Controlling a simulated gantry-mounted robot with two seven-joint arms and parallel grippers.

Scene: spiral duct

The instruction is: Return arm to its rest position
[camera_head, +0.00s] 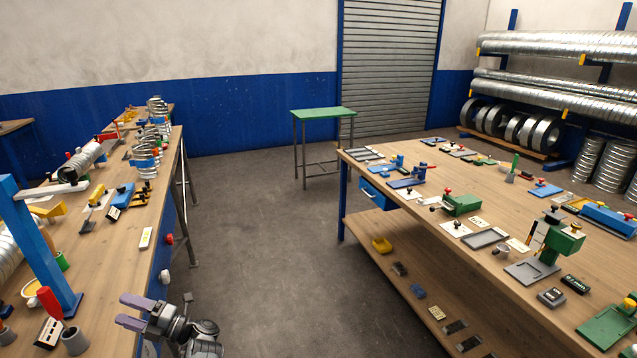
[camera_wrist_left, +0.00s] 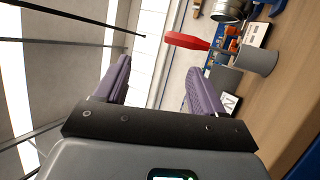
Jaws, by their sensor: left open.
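My left gripper (camera_head: 131,311) shows at the bottom left of the head view, beside the front edge of the left workbench (camera_head: 115,275). Its two purple fingers are apart with nothing between them. In the left wrist view the open left gripper (camera_wrist_left: 160,85) points past the bench, with ceiling and wall behind the fingers. My right gripper is not in view.
A red-handled tool (camera_head: 50,303) and a grey cup (camera_head: 75,341) stand on the left bench near the gripper. The right bench (camera_head: 400,215) holds several tools and fixtures. A green table (camera_head: 323,113) stands at the back. The floor (camera_head: 265,240) between the benches is clear.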

